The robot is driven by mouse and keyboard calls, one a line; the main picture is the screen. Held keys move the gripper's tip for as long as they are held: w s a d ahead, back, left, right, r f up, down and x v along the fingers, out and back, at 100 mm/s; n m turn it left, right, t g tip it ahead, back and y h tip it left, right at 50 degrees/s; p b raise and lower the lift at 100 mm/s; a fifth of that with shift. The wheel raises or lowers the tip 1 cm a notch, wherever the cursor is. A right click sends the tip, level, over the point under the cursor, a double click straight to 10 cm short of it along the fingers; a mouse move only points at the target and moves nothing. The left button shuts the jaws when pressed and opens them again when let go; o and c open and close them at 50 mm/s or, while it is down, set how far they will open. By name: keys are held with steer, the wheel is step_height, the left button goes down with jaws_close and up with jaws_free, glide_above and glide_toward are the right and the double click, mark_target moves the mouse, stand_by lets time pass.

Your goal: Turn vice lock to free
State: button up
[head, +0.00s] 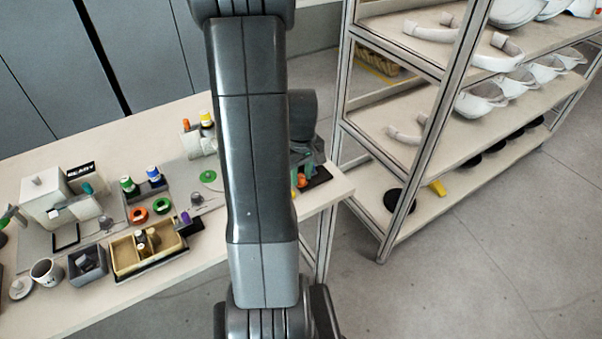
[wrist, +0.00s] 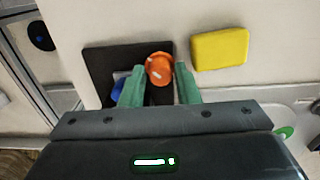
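An orange knob (wrist: 159,69), apparently the vice lock, sits over a black square base (wrist: 97,62) in the wrist view. A blue part (wrist: 117,92) shows beside it, partly hidden by a finger. My gripper (wrist: 160,67) has its two green fingertips on either side of the orange knob, close to it. I cannot tell whether they press on it or stand just clear. In the head view the orange knob (head: 301,181) and black base (head: 318,177) are at the table's right end, partly hidden behind my arm.
A yellow block (wrist: 219,48) lies right of the black base. The table (head: 215,237) holds a wooden tray (head: 118,257), a grey box (head: 87,280), a mug (head: 45,270) and coloured caps. A rack (head: 415,65) with white helmet shells stands at right.

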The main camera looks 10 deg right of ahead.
steer(key=shift+o, duration=1.1)
